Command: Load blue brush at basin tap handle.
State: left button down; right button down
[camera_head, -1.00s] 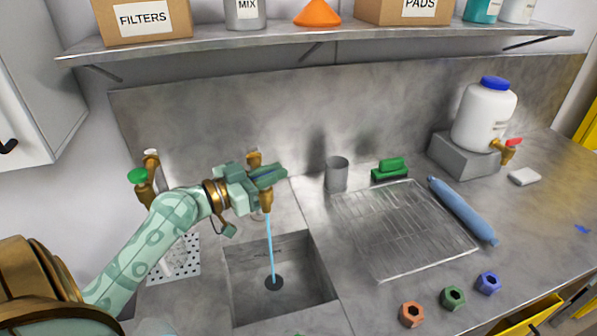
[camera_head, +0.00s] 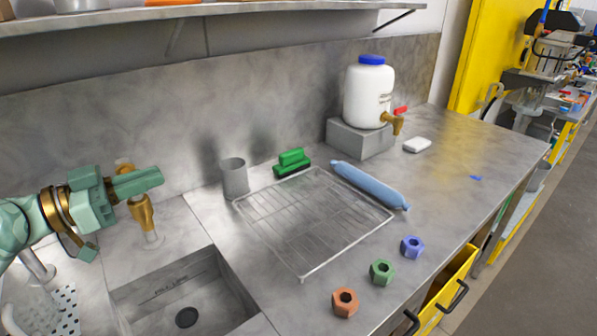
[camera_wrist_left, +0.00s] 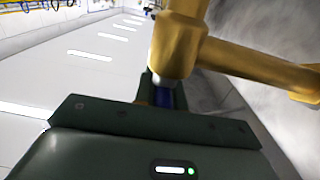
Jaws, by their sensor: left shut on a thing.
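My left gripper (camera_head: 140,183) is at the brass basin tap (camera_head: 143,214), shut on its handle, which the jaws mostly hide in the head view. The left wrist view shows a blue piece of the handle (camera_wrist_left: 163,98) between the jaws, below the brass tap body (camera_wrist_left: 180,45). The basin (camera_head: 165,290) lies below the tap, and no water stream shows. I see no blue brush for certain; a green brush (camera_head: 292,162) lies behind the wire rack. My right gripper is not in view.
A wire rack (camera_head: 312,220) lies right of the basin, with a grey cup (camera_head: 234,178) and a blue roll (camera_head: 370,185) beside it. Orange (camera_head: 345,302), green (camera_head: 382,272) and blue (camera_head: 411,247) nuts line the front edge. A white jug (camera_head: 369,92) stands behind. The right counter is mostly clear.

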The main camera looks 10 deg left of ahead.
pick_arm(q)
jog(key=c, duration=1.5)
grip_release()
jog(key=shift+o, duration=0.2)
